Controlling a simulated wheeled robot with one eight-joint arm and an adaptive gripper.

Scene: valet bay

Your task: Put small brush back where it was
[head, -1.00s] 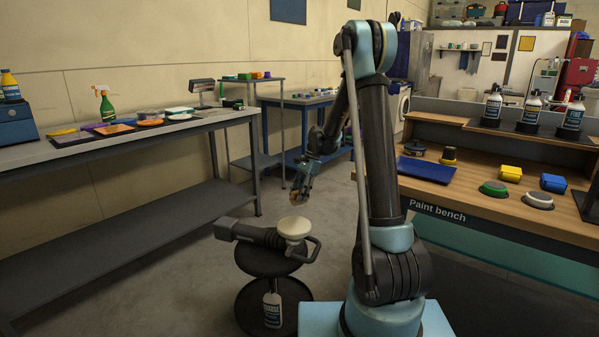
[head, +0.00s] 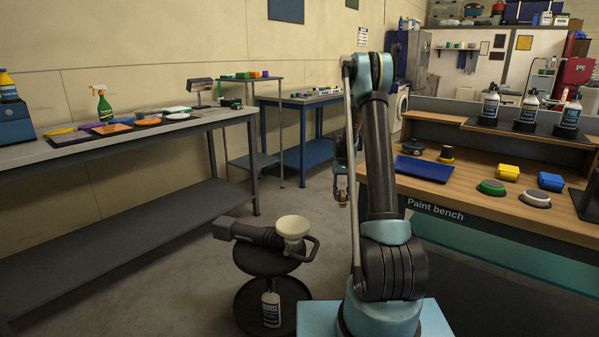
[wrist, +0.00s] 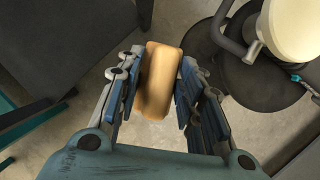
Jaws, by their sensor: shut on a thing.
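The small brush shows in the wrist view as a tan, wood-coloured block (wrist: 160,82) between my two fingers; no bristles can be made out. My gripper (wrist: 157,98) is shut on it and holds it in the air over the floor. In the head view my gripper (head: 342,196) hangs left of my upright arm, close to the left end of the paint bench (head: 480,213). It is partly hidden by my arm there, and the brush is too small to make out clearly.
A polisher with a cream pad (head: 293,227) lies on a round black stool (head: 265,262) at the lower middle. A grey workbench (head: 150,130) runs along the left wall. Open floor lies between.

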